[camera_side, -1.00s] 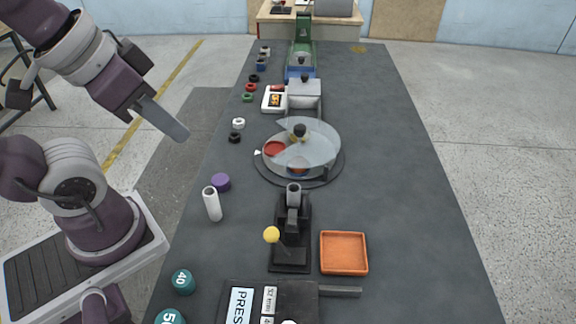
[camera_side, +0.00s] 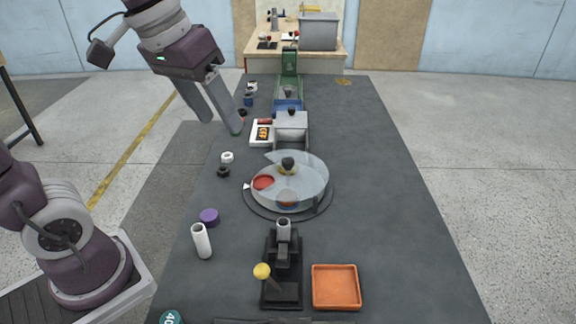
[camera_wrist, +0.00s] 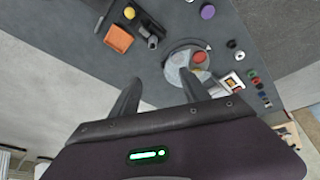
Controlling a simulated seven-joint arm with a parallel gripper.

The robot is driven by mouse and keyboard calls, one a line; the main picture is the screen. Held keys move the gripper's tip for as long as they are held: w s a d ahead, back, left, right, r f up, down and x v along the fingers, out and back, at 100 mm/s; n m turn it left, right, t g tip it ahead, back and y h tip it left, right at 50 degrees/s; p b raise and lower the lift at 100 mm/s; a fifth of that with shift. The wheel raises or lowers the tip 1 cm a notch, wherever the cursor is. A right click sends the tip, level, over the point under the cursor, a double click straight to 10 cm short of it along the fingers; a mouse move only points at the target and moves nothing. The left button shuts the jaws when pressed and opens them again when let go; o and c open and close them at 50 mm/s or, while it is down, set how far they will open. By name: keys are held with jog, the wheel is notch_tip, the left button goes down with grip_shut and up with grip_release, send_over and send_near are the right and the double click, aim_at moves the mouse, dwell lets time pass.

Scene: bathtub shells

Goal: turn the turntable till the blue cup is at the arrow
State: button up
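The turntable (camera_side: 324,206) stands mid-table under a clear round cover with a dark central knob (camera_side: 288,162). The cover's gap faces left, and a red cup or dish (camera_side: 263,183) shows there, close to the white arrow (camera_side: 247,186). Something yellow is partly hidden behind the knob. My gripper (camera_side: 221,126) is open and empty, raised above the table's left edge, left of and beyond the turntable. In the wrist view my gripper (camera_wrist: 160,79) frames the turntable (camera_wrist: 170,72) beyond its fingertips.
A black stand with a yellow-ball lever (camera_side: 262,271) and an orange tray (camera_side: 336,287) are nearer. A grey box (camera_side: 291,128) and switch panel (camera_side: 262,133) lie behind. The table's right side is clear.

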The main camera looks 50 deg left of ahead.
jog(key=w+a+f+n+g, duration=0.1)
jog(key=w+a+f, duration=0.1)
jog(key=w, duration=0.4)
jog(key=w+a+f+n+g, duration=0.1)
jog(key=w+a, duration=0.1)
jog(key=w, duration=0.5)
jog(key=n+g, duration=0.2)
send_near(288, 160)
jog(key=shift+s+d+f+y, duration=0.1)
jog(key=shift+s+d+y, duration=0.2)
jog(key=shift+d, duration=0.15)
jog(key=f, duration=0.8)
jog(key=shift+w+a+f, duration=0.2)
jog(key=shift+w+f, duration=0.1)
grip_shut()
